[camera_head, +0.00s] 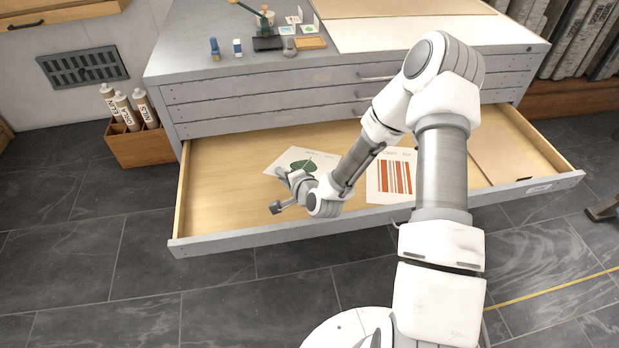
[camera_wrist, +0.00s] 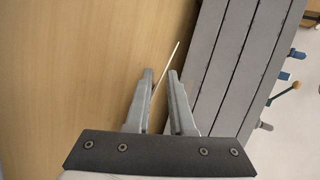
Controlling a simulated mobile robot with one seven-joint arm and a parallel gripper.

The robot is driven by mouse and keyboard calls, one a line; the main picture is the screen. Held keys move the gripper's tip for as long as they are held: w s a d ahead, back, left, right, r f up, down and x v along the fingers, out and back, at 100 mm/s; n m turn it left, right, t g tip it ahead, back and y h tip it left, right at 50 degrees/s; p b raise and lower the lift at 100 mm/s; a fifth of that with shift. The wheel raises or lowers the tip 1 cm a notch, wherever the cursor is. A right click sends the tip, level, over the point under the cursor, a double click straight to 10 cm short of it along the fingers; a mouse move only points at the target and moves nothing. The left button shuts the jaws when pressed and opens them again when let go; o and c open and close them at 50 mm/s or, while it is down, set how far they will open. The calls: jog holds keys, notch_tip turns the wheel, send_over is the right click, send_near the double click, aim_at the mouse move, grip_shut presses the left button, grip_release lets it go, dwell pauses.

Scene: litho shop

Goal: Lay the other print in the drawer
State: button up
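The pulled-out drawer (camera_head: 222,208) has a pale wooden floor. The print with red-brown stripes (camera_head: 378,180) lies in it right of my gripper, partly covered by my arm. The green leaf print (camera_head: 325,160) shows over the drawer floor, just behind my gripper, with its near part hidden. I cannot tell whether it lies fully flat. My gripper (camera_head: 277,190) is low over the drawer, pointing left, with its fingers apart. In the wrist view a gap shows between the fingertips (camera_wrist: 161,73), and a thin pale line, perhaps a paper edge, crosses it.
The grey flat-file cabinet (camera_head: 260,105) stands behind the drawer, with small bottles, a stamp press and cards on top. A brown board (camera_head: 500,155) lies in the drawer's right end. A wooden box (camera_head: 140,148) of tubes stands left. The drawer's left floor is clear.

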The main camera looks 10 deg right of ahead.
jog(key=p+v, duration=0.2)
jog(key=v, duration=0.6)
jog(key=shift+p, duration=0.35)
notch_tip(320, 180, up, 7)
jog(key=s+p, duration=0.2)
jog(key=p, duration=0.3)
jog(key=shift+s+d+r+p, duration=0.2)
jog(key=shift+s+d+p, duration=0.1)
jog(key=shift+d, duration=0.15)
